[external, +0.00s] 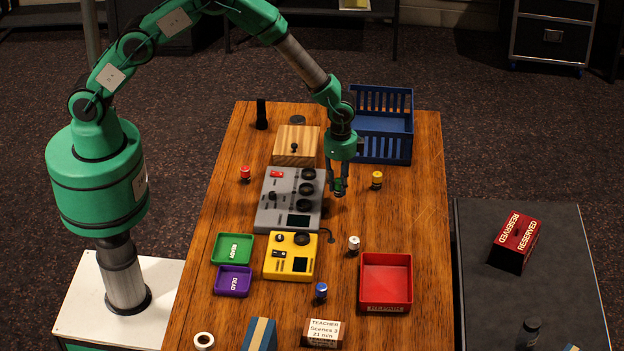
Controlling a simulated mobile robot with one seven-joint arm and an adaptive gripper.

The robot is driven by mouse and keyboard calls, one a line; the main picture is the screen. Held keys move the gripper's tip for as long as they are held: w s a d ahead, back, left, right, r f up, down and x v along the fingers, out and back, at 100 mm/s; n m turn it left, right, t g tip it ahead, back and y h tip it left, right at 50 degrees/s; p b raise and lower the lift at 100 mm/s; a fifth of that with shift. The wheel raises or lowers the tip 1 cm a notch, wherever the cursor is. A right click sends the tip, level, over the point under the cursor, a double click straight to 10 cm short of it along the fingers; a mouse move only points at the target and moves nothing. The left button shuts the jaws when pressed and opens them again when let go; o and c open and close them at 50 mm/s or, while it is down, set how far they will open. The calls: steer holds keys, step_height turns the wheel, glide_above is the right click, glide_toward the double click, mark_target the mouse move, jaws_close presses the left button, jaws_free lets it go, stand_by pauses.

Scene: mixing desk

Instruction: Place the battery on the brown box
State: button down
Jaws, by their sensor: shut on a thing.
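My gripper (340,188) points down over the table, just right of the grey mixing desk (268,205). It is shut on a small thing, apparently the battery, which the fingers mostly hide. No other clear battery shows. A striped brown wooden box (283,157) stands at the back of the table, left of my gripper, with a small dark knobbed thing on its top. A brown-sided box (321,341) with a white "TEACHER" label stands at the front edge. I cannot tell from the picture which one is the brown box meant.
A blue crate (385,147) stands behind my gripper. A yellow device (290,257), green tray (233,249), purple tray (233,281) and red tray (386,285) lie in front. The right table strip is clear.

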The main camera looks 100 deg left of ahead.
steer(key=s+d+r+m+p, duration=0.1)
steer(key=s+d+m, duration=0.15)
steer(key=d, duration=1.05)
steer(key=s+d+r+m+p, duration=0.1)
steer(key=s+d, duration=0.2)
steer(key=d, duration=1.1)
steer(key=s+d+r+m+p, duration=0.1)
steer(key=s+d, duration=0.4)
steer(key=d, duration=0.4)
steer(key=s+d+r+m, duration=0.1)
steer(key=s+d, duration=0.5)
steer(key=d, duration=0.4)
steer(key=shift+d+r+m+p, duration=0.15)
steer(key=shift+m+p, duration=0.2)
steer(key=shift+w, duration=0.1)
steer(key=p, duration=0.1)
glide_above(313, 329)
steer(key=shift+f, duration=0.8)
steer(key=shift+f, duration=1.7)
